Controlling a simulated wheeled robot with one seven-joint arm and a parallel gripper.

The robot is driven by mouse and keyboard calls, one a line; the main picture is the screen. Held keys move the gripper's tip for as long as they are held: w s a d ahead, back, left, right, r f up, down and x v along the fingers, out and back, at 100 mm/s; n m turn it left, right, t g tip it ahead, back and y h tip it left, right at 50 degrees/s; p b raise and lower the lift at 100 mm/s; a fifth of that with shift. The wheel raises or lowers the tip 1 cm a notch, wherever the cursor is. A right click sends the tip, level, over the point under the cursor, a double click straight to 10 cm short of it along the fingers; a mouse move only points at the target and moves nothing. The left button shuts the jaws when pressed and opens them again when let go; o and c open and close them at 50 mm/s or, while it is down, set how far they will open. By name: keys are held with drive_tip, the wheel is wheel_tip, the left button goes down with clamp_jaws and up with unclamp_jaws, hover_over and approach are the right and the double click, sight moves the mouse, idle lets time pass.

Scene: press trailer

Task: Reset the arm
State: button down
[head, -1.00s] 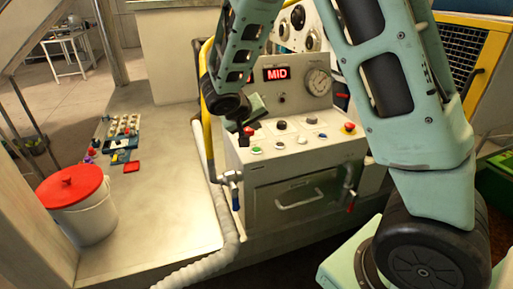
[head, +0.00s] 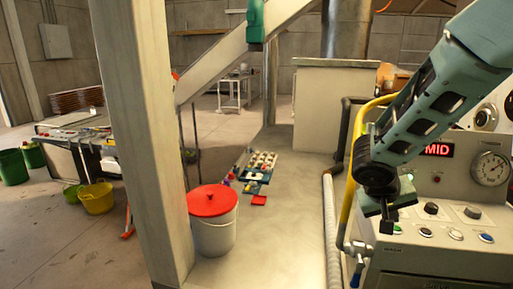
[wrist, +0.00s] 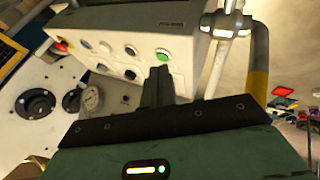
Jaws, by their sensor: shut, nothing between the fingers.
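My arm comes in from the upper right of the head view, and my gripper (head: 387,222) hangs at its lower end, pointing down. It is shut and empty, in front of the left part of the control panel (head: 455,190). In the wrist view my gripper (wrist: 158,85) shows as a dark closed pair of fingers, with the panel's buttons and gauge beyond it. I cannot tell the exact gap between the fingertips and the panel.
A yellow rail (head: 357,150) and a grey hose (head: 331,230) stand left of the panel. A white bucket with a red lid (head: 213,240) stands on the platform beside a beige post (head: 145,130). A tray of small coloured parts (head: 258,165) lies behind. The platform between bucket and hose is clear.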

drive_tip(key=s+a+n+g+y, duration=0.1)
drive_tip(key=s+a+n+y, duration=0.2)
drive_tip(key=s+a, duration=0.7)
drive_tip(key=s+a+n+g+y+b, duration=0.1)
drive_tip(key=s+a+n+y, duration=0.3)
drive_tip(key=s, duration=1.1)
drive_tip(key=a+n+g, duration=0.1)
drive_tip(key=a+n, duration=0.2)
drive_tip(key=a, duration=0.2)
drive_tip(key=shift+s+a+r, duration=0.3)
drive_tip(key=shift+s+a, duration=0.1)
